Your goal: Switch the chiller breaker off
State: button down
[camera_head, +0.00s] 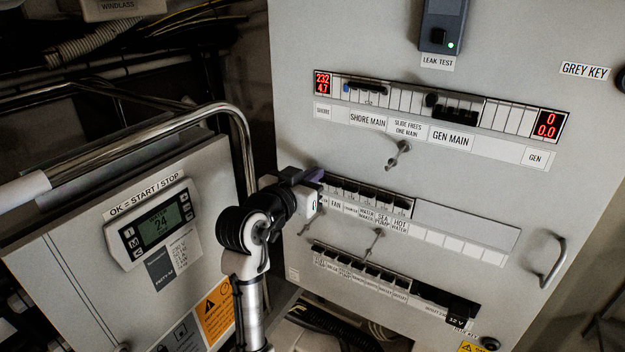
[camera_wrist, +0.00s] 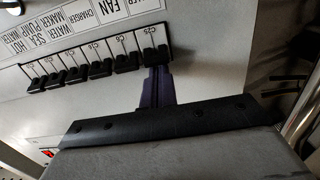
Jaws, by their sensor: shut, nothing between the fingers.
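A row of small breakers with black levers (camera_head: 365,193) runs across the middle of the grey panel. The end breaker, marked C25 (camera_wrist: 150,42), is the one at my fingertips. Its name label is mostly out of the wrist view and hidden behind my gripper in the head view, so I cannot read it as the chiller. Its black lever sticks out to the same side as its neighbours' levers. My gripper (camera_head: 314,175) is shut and empty, its purple fingers (camera_wrist: 157,82) right at that lever's edge. I cannot tell if they touch it.
Neighbouring breakers (camera_wrist: 125,62) sit close beside the end one. Above is the shore and generator row (camera_head: 440,105); below is another breaker row (camera_head: 385,275). Small latches (camera_head: 399,154) and a handle (camera_head: 553,262) stick out. A steel rail (camera_head: 245,130) and controller box (camera_head: 155,222) stand left.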

jog(key=shift+s+f+t+h+b, duration=0.15)
jog(key=shift+f+t+h+b, duration=0.35)
jog(key=shift+b, duration=0.9)
jog(key=b, duration=0.1)
jog(key=t+b, duration=0.1)
jog(key=b, duration=0.1)
jog(key=shift+s+a+f, duration=0.1)
jog(key=shift+f, duration=0.2)
jog(key=shift+t+b, duration=0.3)
jog(key=shift+b, duration=0.3)
jog(key=shift+s+a+f+t+h+b, duration=0.15)
jog(key=shift+t+h+b, duration=0.35)
jog(key=shift+b, duration=1.05)
jog(key=shift+f+t+b, duration=0.3)
jog(key=shift+b, duration=0.75)
jog(key=f+t+h+b, duration=0.1)
jog(key=b, duration=0.3)
jog(key=shift+t, duration=0.3)
jog(key=shift+s+r, duration=0.1)
jog(key=shift+r, duration=0.2)
jog(key=b+v, duration=0.3)
jog(key=v, duration=1)
jog(key=shift+s+a+f, duration=0.2)
jog(key=shift+a+f, duration=0.05)
jog(key=shift+f, duration=0.05)
